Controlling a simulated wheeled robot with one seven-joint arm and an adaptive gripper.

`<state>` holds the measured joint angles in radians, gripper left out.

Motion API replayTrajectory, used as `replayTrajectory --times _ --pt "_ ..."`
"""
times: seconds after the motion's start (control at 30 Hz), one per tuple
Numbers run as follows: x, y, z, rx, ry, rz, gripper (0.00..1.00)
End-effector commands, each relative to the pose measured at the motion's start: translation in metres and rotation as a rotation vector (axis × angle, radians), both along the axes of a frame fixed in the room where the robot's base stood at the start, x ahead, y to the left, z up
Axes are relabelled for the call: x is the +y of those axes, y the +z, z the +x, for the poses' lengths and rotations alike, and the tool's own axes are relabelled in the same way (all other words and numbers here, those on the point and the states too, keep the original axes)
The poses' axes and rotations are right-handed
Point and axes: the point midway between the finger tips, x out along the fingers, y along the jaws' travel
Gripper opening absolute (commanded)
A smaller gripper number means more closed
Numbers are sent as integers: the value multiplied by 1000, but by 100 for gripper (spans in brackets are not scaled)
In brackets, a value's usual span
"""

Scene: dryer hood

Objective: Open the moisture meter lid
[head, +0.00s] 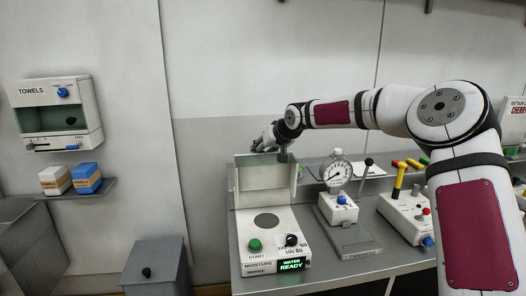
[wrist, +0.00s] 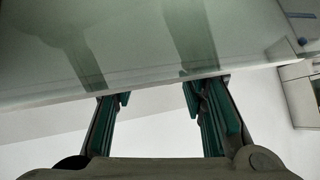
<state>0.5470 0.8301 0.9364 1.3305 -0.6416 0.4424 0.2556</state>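The moisture meter (head: 268,243) stands on the grey bench, with a green knob, a black knob and a lit sign reading "WATER READY". Its pale lid (head: 262,176) stands upright at the back of the meter, leaving the round dark plate (head: 266,221) on top uncovered. My gripper (head: 284,157) is at the upper edge of the lid, towards its right side. In the wrist view the fingers (wrist: 160,92) are spread apart with nothing between them. Their tips are close to a glossy pale panel (wrist: 140,45), which looks like the lid; whether they touch it I cannot tell.
A dial gauge (head: 338,175) on a stand and a control box (head: 405,212) with coloured handles stand right of the meter. A towel dispenser (head: 57,113) and two small boxes are on the left wall. A grey bin (head: 155,270) stands left of the bench.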

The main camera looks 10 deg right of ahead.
Motion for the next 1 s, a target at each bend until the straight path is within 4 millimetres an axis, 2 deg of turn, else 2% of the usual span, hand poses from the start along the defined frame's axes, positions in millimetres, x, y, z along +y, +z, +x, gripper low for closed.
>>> replayTrajectory --times 0.03,0.17,0.27,0.67,0.8,1.0 --pt "5 -20 -6 36 15 -8 45" --pt "2 -15 -10 35 15 -8 45" --pt "-3 -4 -19 31 12 -8 45" --pt "-31 60 -69 5 0 -2 45" --pt "-36 73 -80 0 -1 0 45" --pt "-38 79 -87 -2 0 0 45"
